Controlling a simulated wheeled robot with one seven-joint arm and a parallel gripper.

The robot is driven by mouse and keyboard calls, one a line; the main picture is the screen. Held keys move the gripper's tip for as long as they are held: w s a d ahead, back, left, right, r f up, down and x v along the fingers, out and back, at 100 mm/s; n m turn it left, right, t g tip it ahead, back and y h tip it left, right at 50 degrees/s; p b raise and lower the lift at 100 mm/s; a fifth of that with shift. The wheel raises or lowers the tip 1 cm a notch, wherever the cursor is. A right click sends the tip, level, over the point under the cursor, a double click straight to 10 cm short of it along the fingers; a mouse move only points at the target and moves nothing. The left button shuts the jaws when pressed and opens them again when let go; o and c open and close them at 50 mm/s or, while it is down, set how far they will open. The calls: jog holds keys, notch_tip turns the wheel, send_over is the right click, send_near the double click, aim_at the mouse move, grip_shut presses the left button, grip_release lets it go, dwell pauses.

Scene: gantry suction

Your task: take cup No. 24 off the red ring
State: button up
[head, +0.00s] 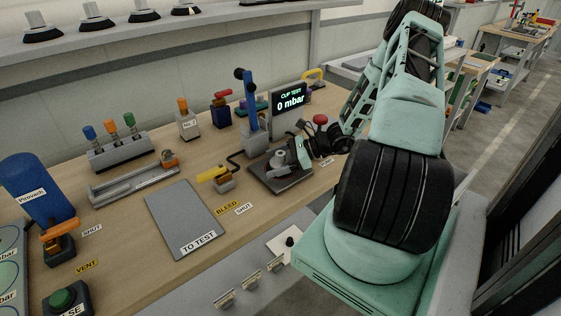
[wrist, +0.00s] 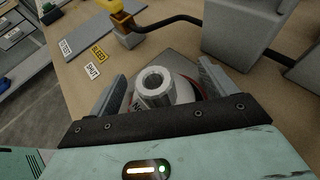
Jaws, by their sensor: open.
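The cup (wrist: 160,88), a pale grey fitting with a round hole in its top, stands upright in the wrist view. Lettering on its side is mostly hidden, so I cannot read its number. A piece of the red ring (wrist: 202,90) shows at its right. In the head view the cup (head: 279,161) is on a dark square base plate (head: 282,182). My gripper (wrist: 163,72) is open, with one finger at each side of the cup. I cannot tell whether either finger touches it. My gripper also shows in the head view (head: 297,154), partly hidden by its own links.
The display (head: 289,101) reading 0 mbar stands behind the cup. A black hose (wrist: 180,20) runs close behind it, from the yellow bleed valve (head: 214,174). A blue-handled lever (head: 249,100) stands behind the plate. The grey TO TEST mat (head: 180,215) is bare.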

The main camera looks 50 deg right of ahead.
jog(key=shift+w+a+f, duration=0.1)
jog(key=c, duration=1.1)
